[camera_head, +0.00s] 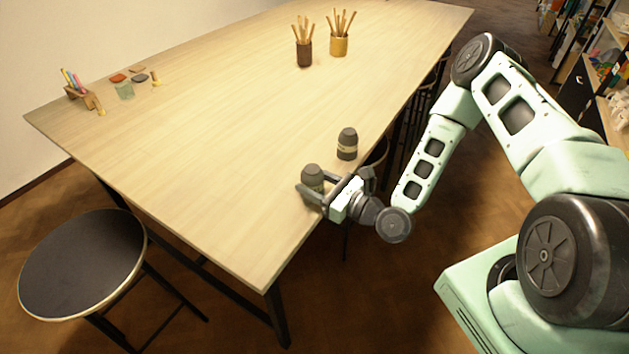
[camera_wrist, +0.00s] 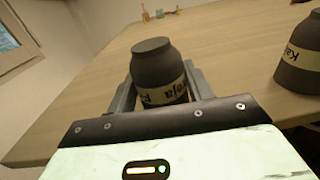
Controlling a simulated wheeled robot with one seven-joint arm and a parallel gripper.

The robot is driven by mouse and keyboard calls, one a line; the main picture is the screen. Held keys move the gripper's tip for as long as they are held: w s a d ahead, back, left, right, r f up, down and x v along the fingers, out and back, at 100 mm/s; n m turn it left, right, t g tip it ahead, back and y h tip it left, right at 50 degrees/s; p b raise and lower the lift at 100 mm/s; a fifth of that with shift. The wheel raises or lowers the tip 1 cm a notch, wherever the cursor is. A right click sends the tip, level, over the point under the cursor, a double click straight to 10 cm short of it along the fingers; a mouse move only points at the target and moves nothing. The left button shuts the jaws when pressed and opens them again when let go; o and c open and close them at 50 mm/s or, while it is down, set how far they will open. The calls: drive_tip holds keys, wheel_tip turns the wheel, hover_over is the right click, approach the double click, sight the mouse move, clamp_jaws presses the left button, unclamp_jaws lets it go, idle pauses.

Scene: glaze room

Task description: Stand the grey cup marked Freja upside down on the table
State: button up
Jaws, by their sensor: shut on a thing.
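The grey cup marked Freja (camera_head: 312,174) is in my gripper (camera_head: 316,190) near the table's front right edge. It also shows in the wrist view (camera_wrist: 158,66), between the two fingers, with a pale name band partly readable. Its narrower end, a flat grey face, points up; no open mouth shows. It looks roughly upright in its axis. My gripper is shut on it from the side. I cannot tell whether its lower end touches the table (camera_head: 200,130); the hand hides that part in the wrist view.
A second grey banded cup (camera_head: 347,144), lettered Kaj in the wrist view (camera_wrist: 300,58), stands just behind. Brown (camera_head: 304,54) and yellow (camera_head: 339,46) holders with sticks stand farther back. A pen holder (camera_head: 82,96) and small items are far left. A stool (camera_head: 82,262) stands at left. The middle table is clear.

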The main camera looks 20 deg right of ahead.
drive_tip(key=shift+f+b, duration=0.3)
drive_tip(key=shift+b, duration=0.05)
drive_tip(key=o, duration=1)
drive_tip(key=shift+s+d, duration=0.1)
drive_tip(key=shift+s+d+f, duration=0.1)
drive_tip(key=shift+s+d, duration=0.1)
drive_tip(key=shift+s, duration=0.1)
drive_tip(key=b+v, duration=0.2)
drive_tip(key=v, duration=1.4)
drive_tip(key=shift+s, duration=0.25)
drive_tip(key=shift+d, duration=0.1)
